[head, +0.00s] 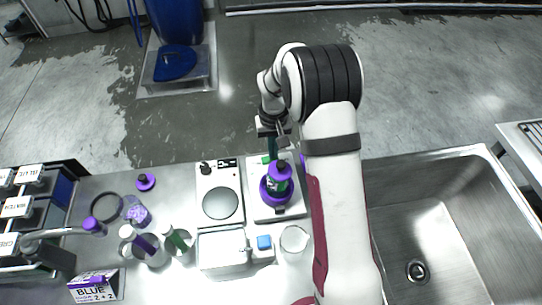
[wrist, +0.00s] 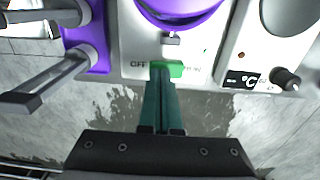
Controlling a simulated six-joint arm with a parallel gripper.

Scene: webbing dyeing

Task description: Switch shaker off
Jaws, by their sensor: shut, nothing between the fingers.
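The shaker (head: 254,208) is a white base unit with a purple round holder (head: 271,196) and a dark bottle with a purple cap (head: 279,172) upright in it. Its green switch (head: 266,160) is at the far edge of the base. In the wrist view the green switch (wrist: 175,68) lies between an OFF label and a partly covered label on the right. My gripper (wrist: 160,72) is shut and empty, its dark green fingertips over the left part of the switch. I cannot tell whether they touch it or which way the switch is set.
A hot plate (head: 218,204) with a dark knob stands left of the shaker. Beakers (head: 294,239), a blue block (head: 264,242) and a white box (head: 223,250) stand nearer. A steel sink (head: 440,225) is at the right. A purple panel with grey bars (wrist: 50,82) is close left in the wrist view.

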